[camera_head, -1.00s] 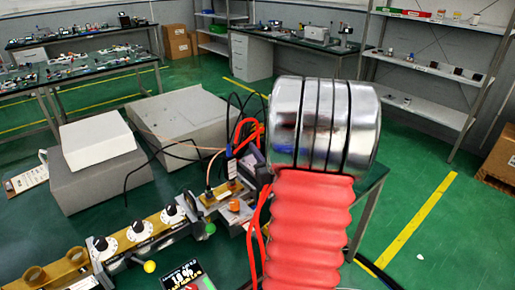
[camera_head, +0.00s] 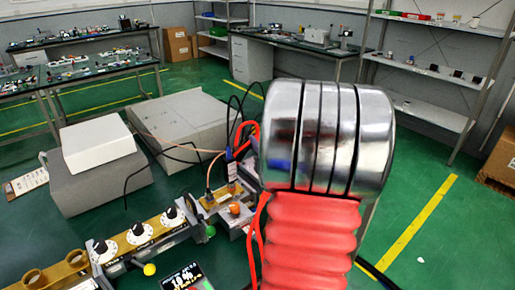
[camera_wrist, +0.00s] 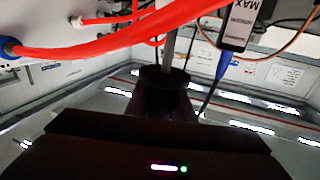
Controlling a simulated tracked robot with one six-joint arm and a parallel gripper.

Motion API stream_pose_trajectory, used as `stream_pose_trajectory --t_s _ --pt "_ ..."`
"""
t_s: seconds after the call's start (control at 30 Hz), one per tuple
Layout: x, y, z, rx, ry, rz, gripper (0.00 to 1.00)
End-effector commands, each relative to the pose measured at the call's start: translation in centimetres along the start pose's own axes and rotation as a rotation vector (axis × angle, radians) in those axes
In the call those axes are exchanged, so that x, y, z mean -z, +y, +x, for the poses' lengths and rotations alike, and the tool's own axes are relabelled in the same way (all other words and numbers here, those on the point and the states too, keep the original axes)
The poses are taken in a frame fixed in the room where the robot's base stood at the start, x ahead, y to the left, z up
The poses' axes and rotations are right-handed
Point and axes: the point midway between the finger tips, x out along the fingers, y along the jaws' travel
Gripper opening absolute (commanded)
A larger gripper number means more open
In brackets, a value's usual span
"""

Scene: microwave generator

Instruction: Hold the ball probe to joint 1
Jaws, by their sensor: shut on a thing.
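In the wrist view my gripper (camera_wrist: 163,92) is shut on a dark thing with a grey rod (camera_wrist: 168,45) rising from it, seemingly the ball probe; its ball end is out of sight. The rod points up towards red cables (camera_wrist: 110,42) and a black module marked MAX (camera_wrist: 240,25). In the head view a bench of waveguide parts has gold sections (camera_head: 208,202), white dials (camera_head: 139,233) and an orange knob (camera_head: 236,208). I cannot tell which junction is joint 1, or whether the probe touches anything. My gripper is hidden in the head view.
Grey instrument boxes (camera_head: 185,122) stand left of the waveguide line. A small display (camera_head: 182,277) is at the bottom. Red and black cables loop over the bench. A large chrome and red ribbed shape in front hides the bench's right part. Green floor is open at right.

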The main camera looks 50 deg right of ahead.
Motion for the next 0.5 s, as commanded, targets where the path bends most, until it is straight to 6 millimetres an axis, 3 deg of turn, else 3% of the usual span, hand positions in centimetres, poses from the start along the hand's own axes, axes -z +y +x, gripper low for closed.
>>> stream_pose_trajectory --t_s 0.5 --pt "3.8 0.0 0.0 0.001 0.004 -0.002 0.00"
